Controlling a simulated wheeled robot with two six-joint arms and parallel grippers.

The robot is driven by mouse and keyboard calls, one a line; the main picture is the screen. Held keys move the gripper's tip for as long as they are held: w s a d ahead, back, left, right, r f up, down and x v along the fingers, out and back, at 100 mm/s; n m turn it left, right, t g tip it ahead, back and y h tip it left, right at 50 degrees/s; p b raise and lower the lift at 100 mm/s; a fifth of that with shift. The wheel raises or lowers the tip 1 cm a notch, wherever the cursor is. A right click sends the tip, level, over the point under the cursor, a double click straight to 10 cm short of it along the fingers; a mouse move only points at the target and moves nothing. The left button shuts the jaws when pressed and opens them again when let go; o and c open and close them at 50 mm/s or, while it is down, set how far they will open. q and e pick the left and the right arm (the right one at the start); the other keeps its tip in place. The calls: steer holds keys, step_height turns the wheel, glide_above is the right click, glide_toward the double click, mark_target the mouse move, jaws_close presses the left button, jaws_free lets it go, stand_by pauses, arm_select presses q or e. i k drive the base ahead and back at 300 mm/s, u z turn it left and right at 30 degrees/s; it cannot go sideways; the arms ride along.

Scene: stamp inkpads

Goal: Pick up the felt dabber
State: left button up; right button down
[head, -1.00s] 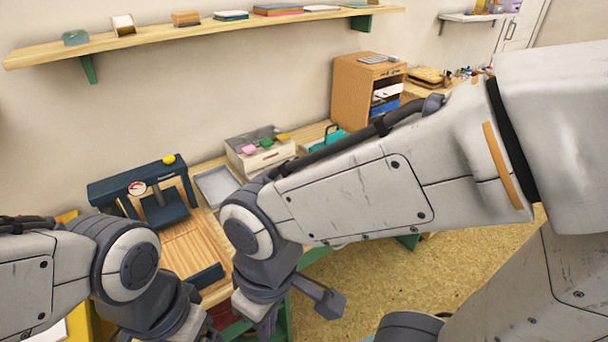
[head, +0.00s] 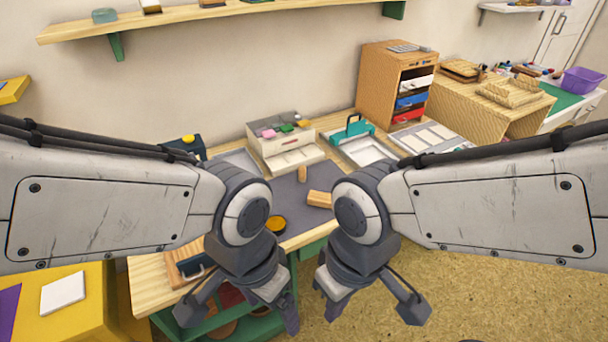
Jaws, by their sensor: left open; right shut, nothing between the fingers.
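Two small wooden pieces show on the grey mat (head: 285,190): an upright peg (head: 303,174) and a thicker block (head: 319,198) lying beside my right arm. I cannot tell for sure whether either is the felt dabber. A round yellow-orange pad with a dark rim (head: 276,224) sits near the mat's front, partly behind my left wrist. My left gripper (head: 287,318) is open and points down in front of the bench edge. My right gripper (head: 332,306) is shut and empty, also pointing down over the floor. Both are apart from the wooden pieces.
Behind the mat stand a pale box (head: 270,148) with coloured lumps on top and a teal-handled frame (head: 358,150). A wooden drawer cabinet (head: 385,85) is at the back. A yellow table (head: 85,310) is at lower left. My arms hide parts of the bench.

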mark_target(301, 169)
steer(key=z, duration=0.9)
steer(key=i, duration=1)
steer(key=u, duration=2.3)
